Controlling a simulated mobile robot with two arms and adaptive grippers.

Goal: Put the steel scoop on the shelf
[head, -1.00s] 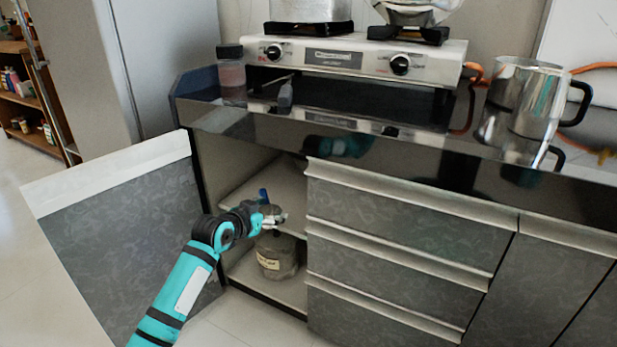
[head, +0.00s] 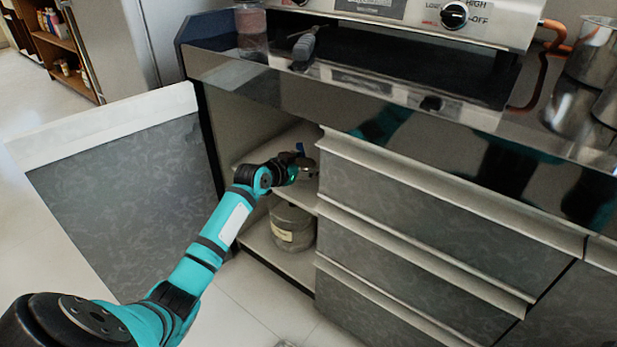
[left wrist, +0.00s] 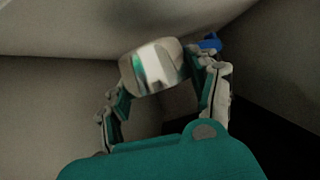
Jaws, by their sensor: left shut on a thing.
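My left gripper (head: 300,166) reaches into the open cabinet, at the middle shelf (head: 292,149). It is shut on a shiny metal piece, the steel scoop (left wrist: 155,66), which the left wrist view shows between the two fingers. Only its rounded, reflective part shows clearly; the fingers hide some of it. A small blue piece (head: 300,148) shows beside the gripper, and in the left wrist view (left wrist: 209,43) it is just behind the right finger. I cannot tell whether it belongs to the scoop, or whether the scoop touches the shelf. My right gripper is not in view.
The open door (head: 125,200) is on the left, closed drawers (head: 430,220) on the right. The dark counter (head: 400,95) overhangs the opening and carries a stove (head: 400,12).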

